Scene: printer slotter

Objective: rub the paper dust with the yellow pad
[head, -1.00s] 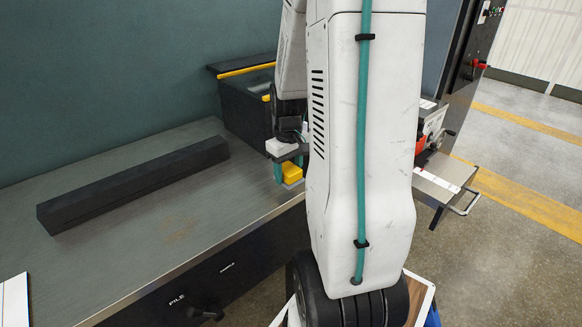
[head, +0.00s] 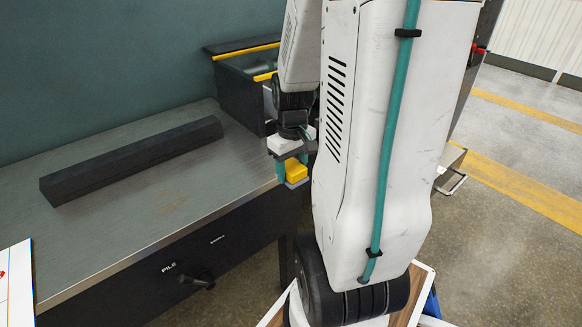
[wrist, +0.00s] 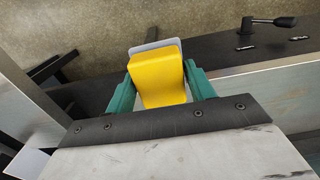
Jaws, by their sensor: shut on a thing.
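The yellow pad (head: 296,171) is held between the teal fingers of my gripper (head: 290,172), which is shut on it. In the wrist view the pad (wrist: 158,78) sits between both fingertips (wrist: 158,85), with a grey layer along its far edge. The gripper hangs at the right end of the table's front edge, apart from the tabletop. The paper dust (head: 172,203) is a faint brownish smudge on the grey tabletop (head: 120,235), to the left of the gripper.
A long dark bar (head: 130,160) lies across the back of the table. A dark open box with yellow edging (head: 245,85) stands at the table's back right. A white sheet (head: 15,285) lies at the front left. A crank handle (head: 198,280) sticks out from the front panel.

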